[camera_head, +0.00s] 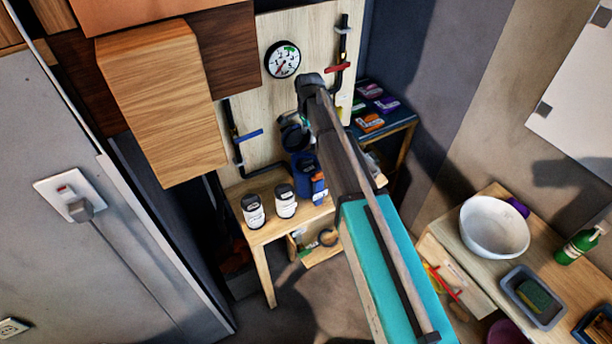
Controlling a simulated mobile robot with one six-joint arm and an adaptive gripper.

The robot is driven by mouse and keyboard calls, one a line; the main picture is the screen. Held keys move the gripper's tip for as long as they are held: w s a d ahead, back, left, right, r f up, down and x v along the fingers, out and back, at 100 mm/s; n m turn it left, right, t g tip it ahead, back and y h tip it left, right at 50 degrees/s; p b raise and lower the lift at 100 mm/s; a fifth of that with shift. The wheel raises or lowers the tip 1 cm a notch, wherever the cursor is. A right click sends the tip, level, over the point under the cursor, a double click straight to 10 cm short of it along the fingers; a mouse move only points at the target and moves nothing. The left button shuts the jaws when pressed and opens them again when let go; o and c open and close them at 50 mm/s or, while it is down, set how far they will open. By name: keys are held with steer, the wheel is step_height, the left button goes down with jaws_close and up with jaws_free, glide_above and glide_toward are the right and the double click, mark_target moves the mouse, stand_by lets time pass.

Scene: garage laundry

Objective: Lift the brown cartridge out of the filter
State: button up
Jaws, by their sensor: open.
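The filter appears to be the blue housing (304,170) at the back of the small wooden bench, below a dark grey round part (294,136) on the wooden panel. My arm crosses in front of its right side. I cannot make out the brown cartridge; the inside of the housing does not show clearly. My gripper (303,117) is at the far end of my arm, in front of the panel and above the housing in the picture. It is small and partly hidden by my wrist. It is open, and I see nothing held in it.
Two white canisters with dark tops (285,201) stand left of the housing on the bench (258,233). A gauge (282,59) and pipes with a blue handle (249,136) and red handle (338,68) are on the panel. A wooden cabinet (162,100) overhangs at left.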

mark_target(307, 161)
steer(key=shift+w+a+f, duration=0.1)
stand_by(0.4)
step_height(307, 161, down, 8)
steer(key=b, duration=0.8)
steer(key=shift+f+b, duration=0.2)
steer(key=shift+b, duration=0.1)
steer(key=shift+f, duration=0.1)
steer(key=f+b, duration=0.3)
steer(key=shift+w+a, duration=0.2)
steer(key=shift+f+b, duration=1)
steer(key=shift+b, duration=0.1)
jaws_close()
stand_by(0.3)
